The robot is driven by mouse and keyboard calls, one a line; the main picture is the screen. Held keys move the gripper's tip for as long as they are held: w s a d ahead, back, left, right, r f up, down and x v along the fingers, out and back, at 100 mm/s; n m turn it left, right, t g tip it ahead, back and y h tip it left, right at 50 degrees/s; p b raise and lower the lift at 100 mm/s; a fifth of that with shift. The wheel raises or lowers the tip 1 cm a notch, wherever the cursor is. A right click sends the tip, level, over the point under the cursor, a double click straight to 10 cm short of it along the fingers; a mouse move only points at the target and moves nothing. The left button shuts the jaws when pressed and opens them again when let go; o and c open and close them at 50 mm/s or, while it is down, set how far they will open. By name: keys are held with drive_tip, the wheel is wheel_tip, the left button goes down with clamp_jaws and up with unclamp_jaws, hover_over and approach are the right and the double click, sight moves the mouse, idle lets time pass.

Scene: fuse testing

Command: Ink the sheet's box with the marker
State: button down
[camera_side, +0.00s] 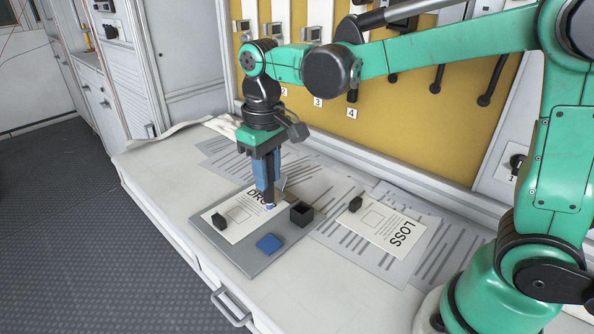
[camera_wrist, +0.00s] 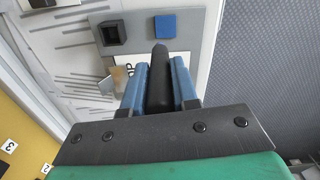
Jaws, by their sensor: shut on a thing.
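My gripper (camera_side: 267,198) points down over the grey board, its blue fingers shut on a dark marker (camera_wrist: 160,78) that shows between them in the wrist view. The marker's lower end is close above or on the right part of a white sheet (camera_side: 232,231); I cannot tell if it touches. This sheet is printed "DRO…", the rest hidden by the fingers, and has a small outlined box (camera_side: 238,215) left of the gripper. A second sheet (camera_side: 389,239), printed "LOSS", lies to the right with its own outlined box (camera_side: 373,217).
On the grey board (camera_side: 261,264) are a blue pad (camera_side: 269,243) and an open black holder (camera_side: 301,214). Small black blocks sit on the first sheet (camera_side: 219,221) and the LOSS sheet (camera_side: 355,204). A tan piece (camera_wrist: 118,78) is beside the fingers. The bench front is clear.

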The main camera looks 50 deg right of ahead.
drive_tip(key=w+d+r+m, duration=0.1)
drive_tip(key=d+r, duration=0.3)
drive_tip(key=w+a+f, duration=0.2)
drive_tip(key=w, duration=0.3)
drive_tip(key=w+a+f, duration=0.2)
drive_tip(key=w, duration=0.4)
drive_tip(key=shift+f, duration=3.5)
drive_tip(key=shift+s+f, duration=0.45)
drive_tip(key=shift+s, duration=1.6)
drive_tip(key=shift+w, duration=1.9)
drive_tip(key=shift+w+r, duration=0.15)
wheel_tip(320, 180, up, 8)
drive_tip(key=shift+f, duration=0.2)
